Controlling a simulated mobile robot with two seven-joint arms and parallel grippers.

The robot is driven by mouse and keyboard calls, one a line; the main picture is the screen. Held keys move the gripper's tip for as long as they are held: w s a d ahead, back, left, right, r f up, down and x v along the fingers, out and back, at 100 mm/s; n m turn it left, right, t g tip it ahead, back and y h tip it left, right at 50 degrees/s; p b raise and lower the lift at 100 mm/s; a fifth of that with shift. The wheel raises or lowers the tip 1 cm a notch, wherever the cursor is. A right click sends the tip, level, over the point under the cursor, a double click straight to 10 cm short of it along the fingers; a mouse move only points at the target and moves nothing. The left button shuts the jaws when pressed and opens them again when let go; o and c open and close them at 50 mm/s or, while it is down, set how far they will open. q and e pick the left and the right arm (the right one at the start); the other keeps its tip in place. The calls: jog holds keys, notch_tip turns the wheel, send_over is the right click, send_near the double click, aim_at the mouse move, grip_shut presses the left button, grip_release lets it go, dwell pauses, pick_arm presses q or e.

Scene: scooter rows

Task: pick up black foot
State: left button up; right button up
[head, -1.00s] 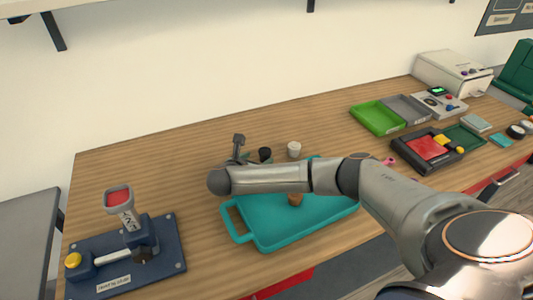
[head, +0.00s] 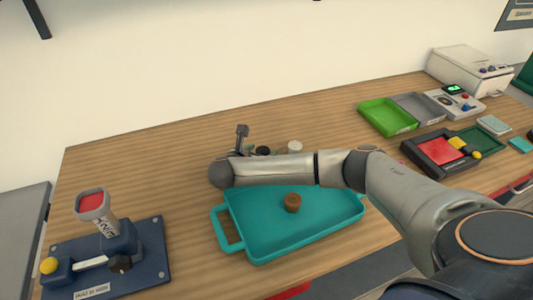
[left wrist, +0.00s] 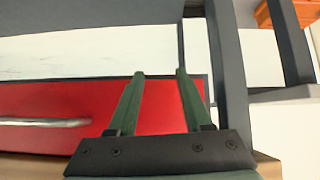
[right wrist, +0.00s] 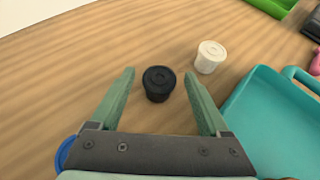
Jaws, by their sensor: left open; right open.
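The black foot (right wrist: 159,83) is a small dark round piece standing on the wooden table. In the right wrist view it sits between the fingers of my right gripper (right wrist: 160,88), apart from both. In the head view the black foot (head: 263,151) shows just behind my right arm, partly hidden. My right gripper (head: 243,142) is open and empty there, mostly hidden by its own arm. My left gripper (left wrist: 160,75) is open and empty in the left wrist view, in front of a red drawer front (left wrist: 60,112).
A white foot (right wrist: 210,57) stands close behind and right of the black one. A blue fixture (head: 150,262) stands at left, green (head: 390,116) and grey trays at right. Table left of the gripper is clear.

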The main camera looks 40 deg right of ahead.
jog(key=shift+c, duration=0.6)
grip_shut()
